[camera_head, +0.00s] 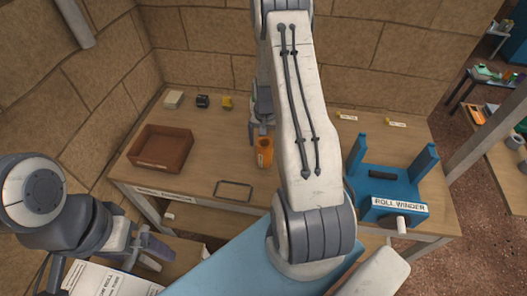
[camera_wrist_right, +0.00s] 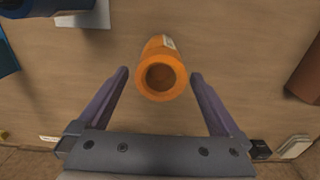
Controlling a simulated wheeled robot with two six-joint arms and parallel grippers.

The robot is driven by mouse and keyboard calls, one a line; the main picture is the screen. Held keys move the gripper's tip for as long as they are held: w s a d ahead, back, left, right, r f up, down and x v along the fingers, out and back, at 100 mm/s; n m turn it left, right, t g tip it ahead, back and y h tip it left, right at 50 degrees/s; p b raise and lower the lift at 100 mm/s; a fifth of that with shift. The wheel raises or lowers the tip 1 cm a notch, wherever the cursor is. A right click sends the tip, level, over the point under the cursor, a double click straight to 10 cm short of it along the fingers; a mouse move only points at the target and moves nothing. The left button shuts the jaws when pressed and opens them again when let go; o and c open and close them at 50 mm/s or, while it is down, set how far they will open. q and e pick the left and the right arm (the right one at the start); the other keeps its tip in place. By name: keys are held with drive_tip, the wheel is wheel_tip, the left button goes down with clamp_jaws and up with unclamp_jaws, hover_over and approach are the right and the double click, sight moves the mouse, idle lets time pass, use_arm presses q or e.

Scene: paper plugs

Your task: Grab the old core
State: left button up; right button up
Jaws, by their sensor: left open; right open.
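An orange hollow core (camera_head: 264,152) with a pale label stands or lies on the wooden table, just in front of my right gripper (camera_head: 262,122). In the right wrist view the core (camera_wrist_right: 163,68) shows its open round end towards the camera. My right gripper (camera_wrist_right: 160,76) is open, with one finger on either side of the core and a gap at each side. In the head view my right arm hides part of this gripper. My left gripper (camera_head: 150,250) is open and empty at the lower left, away from the core.
A brown open box (camera_head: 160,150) stands on the left of the table. A blue roll winder (camera_head: 392,190) stands on the right. A thin dark rectangular frame (camera_head: 233,190) lies near the front edge. Small blocks (camera_head: 203,101) sit at the back left.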

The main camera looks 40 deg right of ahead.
drive_tip(key=shift+f, duration=0.35)
drive_tip(key=f, duration=0.1)
drive_tip(key=f+p, duration=0.1)
drive_tip(key=f, duration=0.1)
drive_tip(key=f+p, duration=0.1)
drive_tip(key=shift+s+a+f, duration=0.2)
drive_tip(key=shift+a+f, duration=0.05)
drive_tip(key=shift+a, duration=0.05)
drive_tip(key=shift+f, duration=0.45)
drive_tip(key=c, duration=1.4)
